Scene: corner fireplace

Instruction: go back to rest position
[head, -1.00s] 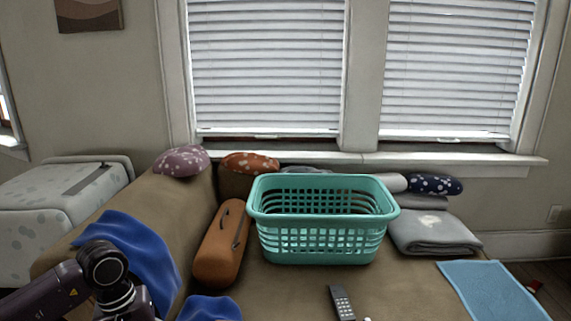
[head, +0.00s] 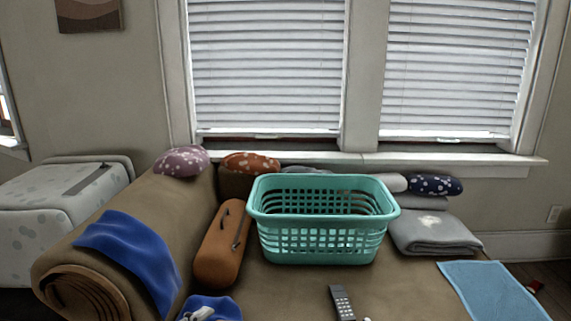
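Neither of my grippers can be made out in the head view, and no arm clearly shows. A small grey and white shape (head: 199,314) shows at the bottom edge, in front of a blue cloth (head: 222,305). I cannot tell whether it is part of my arm or a loose thing. A teal laundry basket (head: 322,240) stands upright on the sofa and looks empty.
A brown sofa (head: 280,285) fills the front. On it lie an orange-brown case (head: 220,245), a remote (head: 342,302), a folded grey blanket (head: 433,233) and a light blue cloth (head: 492,291). Another blue cloth (head: 128,255) drapes the left armrest.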

